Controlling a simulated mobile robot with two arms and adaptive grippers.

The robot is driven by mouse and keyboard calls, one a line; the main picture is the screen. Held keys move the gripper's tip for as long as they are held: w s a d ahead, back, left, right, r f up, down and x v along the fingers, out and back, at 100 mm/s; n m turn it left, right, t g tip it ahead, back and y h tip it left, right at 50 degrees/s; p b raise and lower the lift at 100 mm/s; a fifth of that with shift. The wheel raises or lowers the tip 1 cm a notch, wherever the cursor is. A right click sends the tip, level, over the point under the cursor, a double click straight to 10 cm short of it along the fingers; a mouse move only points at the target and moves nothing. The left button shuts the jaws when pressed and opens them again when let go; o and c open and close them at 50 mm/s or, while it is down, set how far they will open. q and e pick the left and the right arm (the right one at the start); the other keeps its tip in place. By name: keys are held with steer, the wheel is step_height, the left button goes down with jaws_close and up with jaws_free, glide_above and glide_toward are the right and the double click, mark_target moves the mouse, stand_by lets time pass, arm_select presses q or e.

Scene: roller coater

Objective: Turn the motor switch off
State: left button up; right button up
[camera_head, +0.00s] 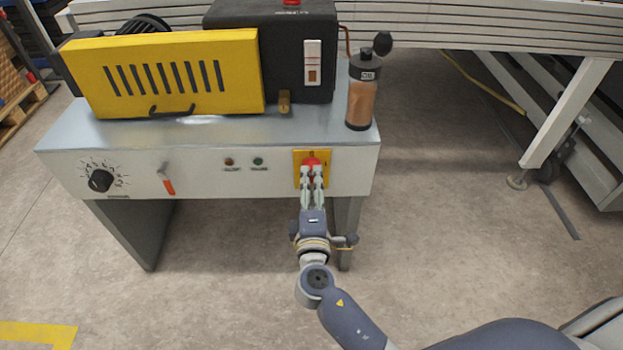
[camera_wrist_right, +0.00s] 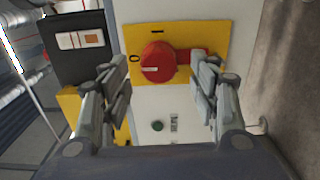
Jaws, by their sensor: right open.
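The motor switch (camera_head: 313,160) is a red rotary knob on a yellow plate at the right of the machine's front panel. The wrist view shows the red knob (camera_wrist_right: 158,63) and the yellow plate (camera_wrist_right: 215,38) marked 0 and 1. A red part of the switch extends rightward there, toward the right finger. My right gripper (camera_head: 312,172) is at the switch, and its fingers cover part of it. In the wrist view my right gripper (camera_wrist_right: 162,76) is open, with a finger on either side of the knob. Contact cannot be told. My left gripper is not in view.
The panel also has a black dial (camera_head: 101,180), an orange-handled lever (camera_head: 167,181) and two small lights (camera_head: 243,162). A yellow guard (camera_head: 165,72) and an oil bottle (camera_head: 361,95) stand on the machine top (camera_head: 220,133).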

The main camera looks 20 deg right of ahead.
steer(key=v, duration=0.9)
steer(key=shift+s, duration=0.3)
